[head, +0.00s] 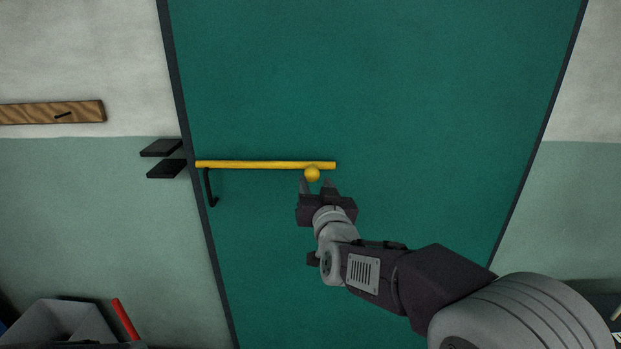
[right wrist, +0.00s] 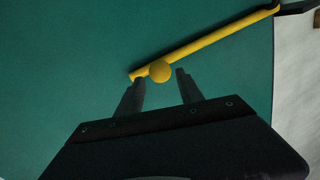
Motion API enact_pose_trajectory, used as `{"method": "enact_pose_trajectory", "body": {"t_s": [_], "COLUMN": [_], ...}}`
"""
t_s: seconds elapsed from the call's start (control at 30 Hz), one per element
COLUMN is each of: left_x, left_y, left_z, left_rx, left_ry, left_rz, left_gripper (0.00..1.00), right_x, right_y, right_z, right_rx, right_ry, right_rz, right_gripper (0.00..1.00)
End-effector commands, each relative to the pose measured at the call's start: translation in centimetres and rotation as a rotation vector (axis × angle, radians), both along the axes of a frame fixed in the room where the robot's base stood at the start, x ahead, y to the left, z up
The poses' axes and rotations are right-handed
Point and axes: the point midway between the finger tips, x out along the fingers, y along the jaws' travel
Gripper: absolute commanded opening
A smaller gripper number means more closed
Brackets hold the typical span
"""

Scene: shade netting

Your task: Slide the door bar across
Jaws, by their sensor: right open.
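A yellow door bar (head: 255,164) lies level across the left part of the green door (head: 380,80). A round yellow knob (head: 312,174) sits near the bar's right end. The bar's left end is close to the door's left edge, short of two dark brackets (head: 165,159) on the wall. My right gripper (head: 317,186) is open just below the knob. In the right wrist view the knob (right wrist: 160,72) shows between and just beyond the two open fingertips (right wrist: 160,77); I cannot tell whether they touch it. My left gripper is not in view.
A dark door handle (head: 210,190) hangs below the bar's left part. A wooden rail (head: 50,112) is on the wall at left. A grey bin (head: 62,322) and a red stick (head: 125,319) are at lower left. The door around the bar is clear.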

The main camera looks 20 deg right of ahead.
Motion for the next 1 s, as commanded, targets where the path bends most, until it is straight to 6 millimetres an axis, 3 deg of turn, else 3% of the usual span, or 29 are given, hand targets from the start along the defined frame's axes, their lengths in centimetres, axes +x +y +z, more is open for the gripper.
{"method": "enact_pose_trajectory", "body": {"t_s": [0.1, 0.3, 0.6, 0.77, 1.0], "left_x": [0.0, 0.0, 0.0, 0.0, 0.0], "left_y": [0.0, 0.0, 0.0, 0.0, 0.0], "left_z": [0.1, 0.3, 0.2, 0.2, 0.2], "left_rx": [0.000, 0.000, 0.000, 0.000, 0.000], "left_ry": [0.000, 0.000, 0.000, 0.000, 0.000], "left_rz": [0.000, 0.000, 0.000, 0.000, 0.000], "left_gripper": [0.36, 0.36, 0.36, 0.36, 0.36], "right_x": [2.6, 5.3, 5.8, 5.7, 5.7], "right_y": [-0.3, -0.4, -0.5, -0.5, -0.5], "right_z": [-0.1, 0.0, 0.0, 0.0, -0.1], "right_rx": [0.000, 0.000, 0.000, 0.000, 0.000], "right_ry": [0.002, 0.001, 0.001, 0.001, 0.001], "right_rz": [-0.001, 0.000, 0.001, 0.000, 0.000], "right_gripper": [0.44, 0.44, 0.44, 0.02, 0.00]}}
